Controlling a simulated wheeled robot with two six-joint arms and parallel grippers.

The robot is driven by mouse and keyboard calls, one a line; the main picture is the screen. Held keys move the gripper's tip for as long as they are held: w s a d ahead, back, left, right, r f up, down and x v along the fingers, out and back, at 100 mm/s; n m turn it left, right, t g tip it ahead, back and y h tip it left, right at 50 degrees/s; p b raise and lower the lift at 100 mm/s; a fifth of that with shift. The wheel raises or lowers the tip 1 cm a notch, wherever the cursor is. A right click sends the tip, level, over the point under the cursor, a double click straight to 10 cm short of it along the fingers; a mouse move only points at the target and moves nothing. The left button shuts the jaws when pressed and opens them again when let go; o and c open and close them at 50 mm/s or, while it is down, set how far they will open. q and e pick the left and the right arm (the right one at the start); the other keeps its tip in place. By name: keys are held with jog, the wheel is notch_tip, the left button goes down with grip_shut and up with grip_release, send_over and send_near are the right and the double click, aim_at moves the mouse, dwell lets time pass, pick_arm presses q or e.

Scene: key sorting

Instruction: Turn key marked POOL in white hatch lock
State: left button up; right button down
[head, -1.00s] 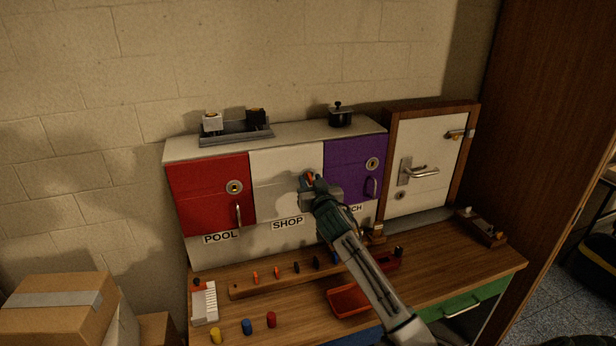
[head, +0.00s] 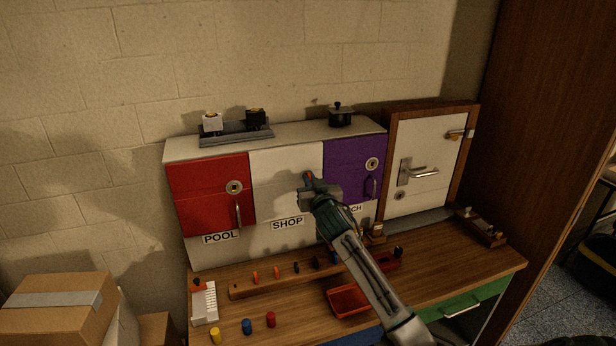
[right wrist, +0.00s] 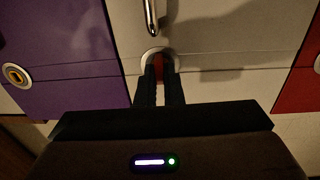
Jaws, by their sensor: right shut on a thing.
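The white hatch (head: 275,180) is the middle door of the cabinet, between a red and a purple door. My right gripper (head: 309,180) is at its right part and hides most of its lock. In the right wrist view the two dark fingers (right wrist: 160,78) are shut on a red key (right wrist: 159,66) in front of the hatch's round lock (right wrist: 150,54). The key points at the lock and seems to be in it, but how deep is hidden. No marking on the key can be read. My left gripper is not in view.
The red door (head: 208,195) and purple door (head: 350,165) have their own locks and handles. A wooden rack (head: 290,275) with several keys, a red tray (head: 348,300) and coloured pegs (head: 247,326) stand on the bench below. The hatch handle (right wrist: 151,18) is close to the lock.

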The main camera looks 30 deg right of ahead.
jog(key=shift+r, duration=0.15)
jog(key=shift+r+m+b, duration=0.15)
jog(key=shift+m+b, duration=1.3)
jog(key=shift+m, duration=1.05)
